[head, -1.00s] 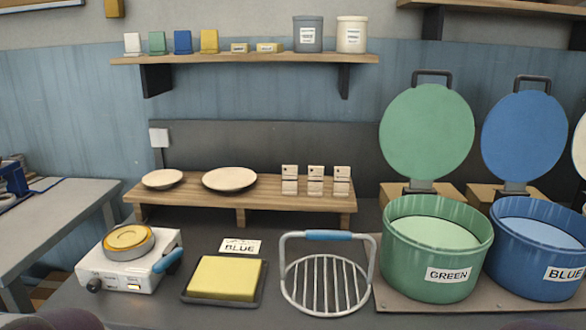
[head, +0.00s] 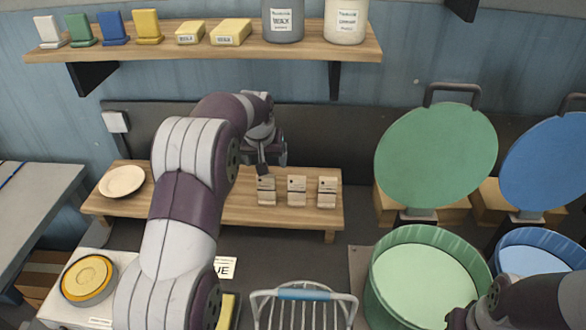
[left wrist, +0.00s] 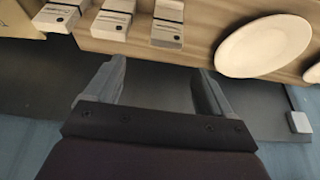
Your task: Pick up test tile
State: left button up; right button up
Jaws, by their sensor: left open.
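Three small pale tiles stand in a row on the wooden bench: the left one (head: 266,191), the middle one (head: 297,191) and the right one (head: 327,192). My left gripper (head: 270,163) is open and empty, just behind and above the left tile. In the left wrist view, its two fingers (left wrist: 160,75) are spread, and the nearest tile (left wrist: 168,24) lies beyond the gap between them, apart from both. My right arm's dark end (head: 470,314) shows at the lower right; its fingers cannot be made out.
A white plate (head: 121,181) lies on the bench (head: 240,208); a larger one shows in the left wrist view (left wrist: 263,46). Green tub (head: 380,262) and blue tub (head: 510,240) stand right with lids up. A wire basket handle (head: 303,294) rises in front. A shelf (head: 210,52) hangs above.

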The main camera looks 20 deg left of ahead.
aim_at(265, 179)
pick_arm(q)
jog(key=f, duration=0.2)
jog(key=f+p, duration=0.1)
jog(key=f, duration=0.1)
jog(key=a+f+p, duration=0.1)
jog(key=f, duration=0.1)
jog(key=shift+w+f, duration=0.3)
jog(key=shift+w, duration=0.05)
jog(key=p+x, duration=0.2)
jog(key=x, duration=0.1)
jog(key=shift+w+f, duration=0.1)
jog(key=shift+f, duration=0.3)
jog(key=shift+a+f, duration=0.1)
jog(key=shift+f, duration=0.1)
jog(key=shift+w+f, duration=0.15)
jog(key=shift+w, duration=0.1)
jog(key=c, duration=1)
jog(key=shift+c, duration=0.5)
pick_arm(e)
jog(key=r, duration=0.1)
jog(key=s+r, duration=0.1)
jog(key=r, duration=0.2)
jog(key=shift+s+r, duration=0.3)
jog(key=shift+r, duration=0.1)
